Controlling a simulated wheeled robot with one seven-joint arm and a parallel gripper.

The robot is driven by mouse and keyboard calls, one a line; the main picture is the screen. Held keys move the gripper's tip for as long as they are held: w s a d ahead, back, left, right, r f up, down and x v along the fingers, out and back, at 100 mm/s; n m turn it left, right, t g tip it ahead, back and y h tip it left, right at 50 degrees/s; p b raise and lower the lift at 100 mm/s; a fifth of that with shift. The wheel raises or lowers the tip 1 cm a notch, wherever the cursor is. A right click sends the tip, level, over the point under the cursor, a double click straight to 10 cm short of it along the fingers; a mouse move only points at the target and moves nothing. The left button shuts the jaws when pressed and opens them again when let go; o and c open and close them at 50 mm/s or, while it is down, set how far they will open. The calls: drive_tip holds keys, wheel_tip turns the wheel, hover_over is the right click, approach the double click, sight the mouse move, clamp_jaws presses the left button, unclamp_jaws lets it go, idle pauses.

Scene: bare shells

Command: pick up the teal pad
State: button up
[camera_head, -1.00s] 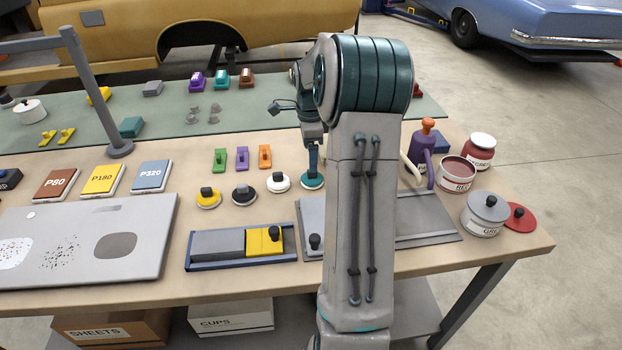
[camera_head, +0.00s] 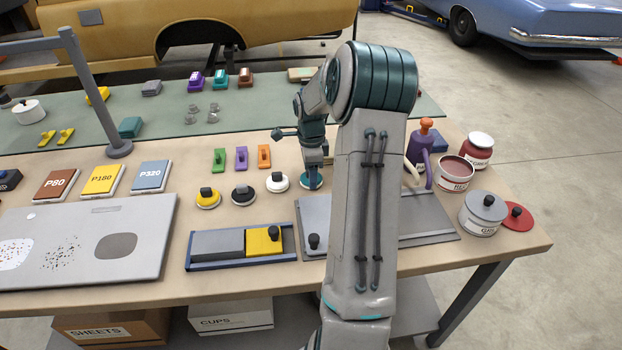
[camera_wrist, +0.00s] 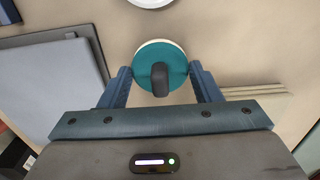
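The teal pad (camera_head: 311,183) is a round disc with a pale underside and a dark upright knob, lying on the workbench. In the wrist view the teal pad (camera_wrist: 148,55) is just ahead of my gripper (camera_wrist: 160,72). The two blue fingers are open, one on each side of the disc, with the dark knob between them and a gap to the knob. In the head view my gripper (camera_head: 312,166) is right over the pad and hides part of it. Whether the fingertips touch the disc's rim cannot be told.
White (camera_head: 278,183), black (camera_head: 243,196) and yellow (camera_head: 207,199) round pads stand in a row to the left. A grey plate (camera_head: 430,224) lies in front. A purple bottle (camera_head: 424,160) and tins, including a grey-lidded one (camera_head: 481,220), stand to the right.

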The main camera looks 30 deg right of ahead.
drive_tip(key=shift+c, duration=1.4)
drive_tip(key=shift+r, duration=0.1)
wheel_tip(320, 180, up, 10)
drive_tip(key=shift+f, duration=0.1)
drive_tip(key=shift+o, duration=0.6)
